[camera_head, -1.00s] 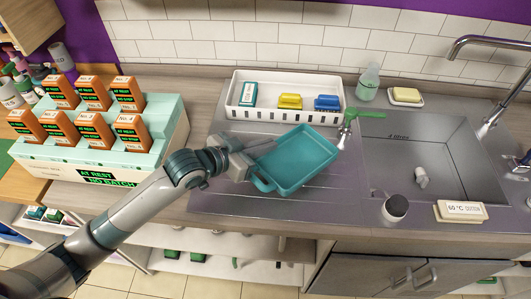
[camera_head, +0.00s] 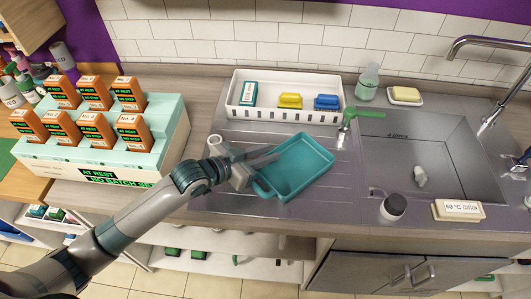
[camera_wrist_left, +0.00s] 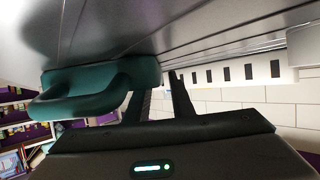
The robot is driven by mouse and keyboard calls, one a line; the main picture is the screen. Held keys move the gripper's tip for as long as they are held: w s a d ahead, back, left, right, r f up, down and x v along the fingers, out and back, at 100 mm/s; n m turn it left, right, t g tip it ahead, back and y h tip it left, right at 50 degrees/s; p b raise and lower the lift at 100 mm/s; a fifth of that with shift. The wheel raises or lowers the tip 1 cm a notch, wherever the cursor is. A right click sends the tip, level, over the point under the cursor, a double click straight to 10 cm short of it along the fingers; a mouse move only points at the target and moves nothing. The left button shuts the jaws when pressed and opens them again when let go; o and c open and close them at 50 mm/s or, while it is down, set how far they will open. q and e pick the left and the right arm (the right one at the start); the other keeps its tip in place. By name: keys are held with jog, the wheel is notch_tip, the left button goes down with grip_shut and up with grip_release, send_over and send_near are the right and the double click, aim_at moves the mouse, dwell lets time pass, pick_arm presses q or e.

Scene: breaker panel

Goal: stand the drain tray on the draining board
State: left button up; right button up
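The drain tray (camera_head: 306,168) is a shallow teal tray with a looped handle at its near left end. In the left wrist view, the tray's wall and handle (camera_wrist_left: 75,102) are left of the fingers (camera_wrist_left: 160,88), and the tip contact is partly hidden. My right gripper is out of view.
A white slotted rack (camera_head: 283,115) with several small items stands behind the tray. A green-handled tap (camera_head: 350,115) is right of it, beside the sink basin (camera_head: 425,160). A mint box with orange cartons (camera_head: 85,180) is at left. The board's front right is clear.

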pick_arm(q)
jog(key=b+v, duration=0.2)
jog(key=v, duration=0.9)
jog(key=shift+f+b, duration=0.1)
jog(key=shift+b, duration=0.2)
jog(key=shift+s+a+r, duration=0.35)
